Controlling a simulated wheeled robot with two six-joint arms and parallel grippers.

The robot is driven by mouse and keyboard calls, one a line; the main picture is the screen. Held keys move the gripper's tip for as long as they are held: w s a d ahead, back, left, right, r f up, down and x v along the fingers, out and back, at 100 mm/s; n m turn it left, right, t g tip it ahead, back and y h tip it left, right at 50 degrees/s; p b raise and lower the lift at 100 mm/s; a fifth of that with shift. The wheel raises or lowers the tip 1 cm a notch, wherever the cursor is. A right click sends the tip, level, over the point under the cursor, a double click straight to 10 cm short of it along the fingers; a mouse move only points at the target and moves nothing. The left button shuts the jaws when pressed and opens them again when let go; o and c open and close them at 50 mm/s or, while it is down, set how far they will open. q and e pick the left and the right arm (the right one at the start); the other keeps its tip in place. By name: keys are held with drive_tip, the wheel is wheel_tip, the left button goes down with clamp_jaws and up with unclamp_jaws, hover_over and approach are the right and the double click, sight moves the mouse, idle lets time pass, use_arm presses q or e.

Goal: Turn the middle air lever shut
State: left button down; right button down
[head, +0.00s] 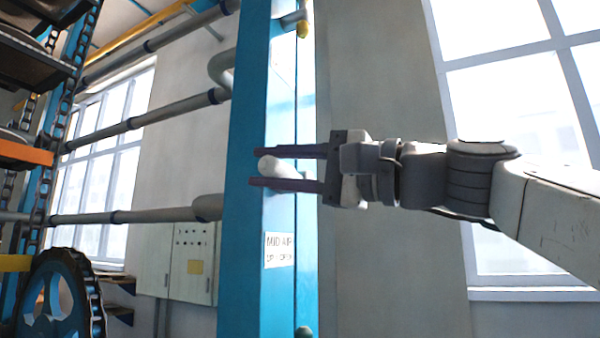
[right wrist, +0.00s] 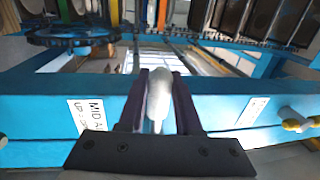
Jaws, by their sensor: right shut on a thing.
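The middle air lever (head: 272,164) is a pale grey, rounded handle on the front of the blue post (head: 250,120). A white label (head: 280,249) below it reads MID AIR, UP = OPEN. My right gripper (head: 254,166) reaches in from the right, with one dark finger above and one below the handle. In the right wrist view the lever (right wrist: 159,97) stands between the two fingers (right wrist: 160,72), and the gripper is shut on it. The lever's base is partly hidden by the fingers. My left gripper is not in view.
A yellow-tipped fitting (head: 303,29) sits higher on the post, and a dark rounded knob (head: 304,331) sits low. Grey pipes (head: 150,214) run left behind the post. A grey cabinet (head: 178,262) and a blue wheel (head: 62,300) stand to the left.

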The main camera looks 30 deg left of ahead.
drive_tip(key=c, duration=0.6)
unclamp_jaws()
drive_tip(key=w+d+f+b, duration=0.1)
drive_tip(key=d+b, duration=0.2)
drive_tip(key=d, duration=0.7)
drive_tip(key=shift+w+d+f, duration=0.15)
drive_tip(key=shift+f, duration=0.2)
